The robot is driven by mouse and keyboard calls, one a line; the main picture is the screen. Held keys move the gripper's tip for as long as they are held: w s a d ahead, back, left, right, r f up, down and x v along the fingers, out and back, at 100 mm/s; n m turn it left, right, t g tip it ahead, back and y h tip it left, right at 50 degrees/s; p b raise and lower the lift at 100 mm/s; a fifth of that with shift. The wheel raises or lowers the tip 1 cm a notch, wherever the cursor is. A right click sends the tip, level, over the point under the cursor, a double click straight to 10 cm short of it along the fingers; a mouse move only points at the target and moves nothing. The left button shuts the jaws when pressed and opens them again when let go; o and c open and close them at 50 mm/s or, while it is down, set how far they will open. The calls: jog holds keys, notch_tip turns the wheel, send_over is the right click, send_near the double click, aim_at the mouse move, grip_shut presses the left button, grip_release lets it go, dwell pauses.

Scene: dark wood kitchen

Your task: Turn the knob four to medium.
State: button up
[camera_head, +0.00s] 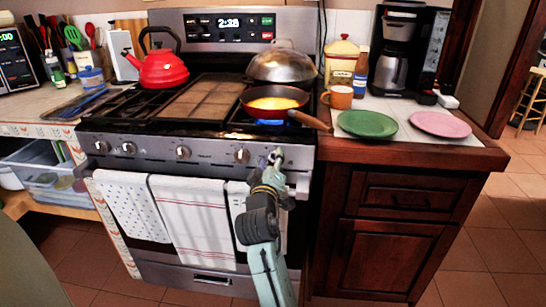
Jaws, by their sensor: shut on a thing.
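The stove's steel front panel (210,153) carries a row of several round knobs. Two knobs sit at the left, (101,147) being the outermost; another knob (182,152) is near the middle, and one more knob (242,155) is just left of my gripper. My gripper (274,164) reaches up from below and is shut on the rightmost knob (278,153). The fingers partly cover that knob, so its pointer position cannot be read. A blue glow (270,122) shows under the pan at the front right burner.
A red frying pan (272,104) has its wooden handle jutting right over the stove edge. A red kettle (158,68) and a domed lid (281,66) stand behind. Towels (190,222) hang from the oven handle below. A mug (338,97) and plates (367,124) stand on the right counter.

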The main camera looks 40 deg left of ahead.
jog(key=n+p, duration=0.1)
jog(key=n, duration=0.3)
jog(key=shift+p, duration=0.4)
jog(key=shift+f+n+p, duration=0.2)
jog(key=shift+n+p, duration=0.35)
jog(key=shift+n, duration=1.25)
jog(key=shift+a, duration=0.1)
jog(key=o, duration=1.1)
jog(key=shift+c, duration=0.2)
jog(key=shift+f, duration=0.1)
jog(key=shift+s, duration=0.15)
jog(key=v, duration=1.2)
